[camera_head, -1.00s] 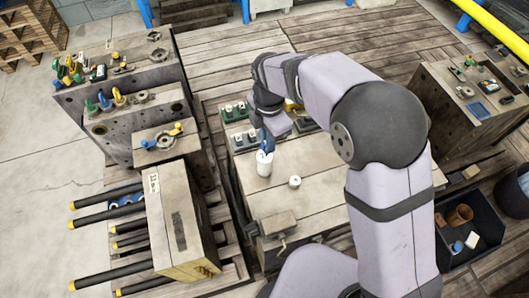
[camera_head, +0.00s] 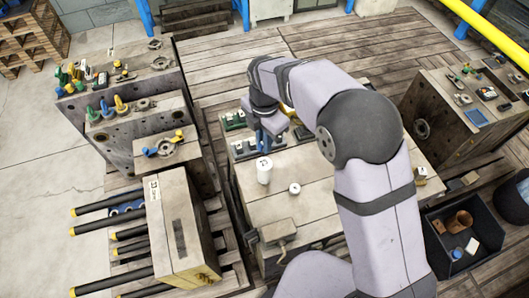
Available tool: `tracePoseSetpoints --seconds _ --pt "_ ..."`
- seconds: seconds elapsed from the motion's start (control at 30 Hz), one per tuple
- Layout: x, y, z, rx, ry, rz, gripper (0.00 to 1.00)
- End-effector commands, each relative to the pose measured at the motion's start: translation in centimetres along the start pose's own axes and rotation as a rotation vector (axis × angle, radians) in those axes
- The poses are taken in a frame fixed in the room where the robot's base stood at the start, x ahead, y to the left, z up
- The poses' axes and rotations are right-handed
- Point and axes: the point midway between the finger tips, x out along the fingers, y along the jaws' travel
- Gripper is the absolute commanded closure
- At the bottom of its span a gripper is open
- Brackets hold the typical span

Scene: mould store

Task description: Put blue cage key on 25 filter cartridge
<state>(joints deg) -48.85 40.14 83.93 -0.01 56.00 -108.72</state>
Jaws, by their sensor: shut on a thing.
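My gripper (camera_head: 266,122) is over the wooden-topped block in the middle, shut on the blue cage key (camera_head: 263,142). The key hangs down from the jaws; part of it is hidden by them. A white upright cylinder (camera_head: 264,174), which looks like a filter cartridge, stands on the block just in front of the key. Dark marks show on its top, too small to read as a number. A shorter white cylinder (camera_head: 295,188) stands to its right. In this view the key's lower end is just behind the taller cylinder's top; I cannot tell whether they touch.
Green trays (camera_head: 234,121) with small items stand behind the cylinders, close to my gripper. A small box-like item (camera_head: 279,232) sits at the block's front. Stepped blocks (camera_head: 150,105) with coloured-handled tools stand left. A dark crate (camera_head: 465,272) stands at the lower right.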

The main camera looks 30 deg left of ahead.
Motion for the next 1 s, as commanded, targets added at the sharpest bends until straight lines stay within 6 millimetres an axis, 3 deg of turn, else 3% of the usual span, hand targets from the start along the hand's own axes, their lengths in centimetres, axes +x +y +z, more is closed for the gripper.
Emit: tracePoseSetpoints --seconds 0.2,0.47,0.7,1.0 --pt "2.1 0.0 0.0 0.001 0.000 0.000 1.00" --pt "3.0 -0.1 0.0 0.001 0.001 -0.002 1.00" --pt "5.6 0.0 0.0 0.001 0.000 -0.001 1.00" --pt "6.0 0.0 0.0 0.001 0.000 0.001 1.00"
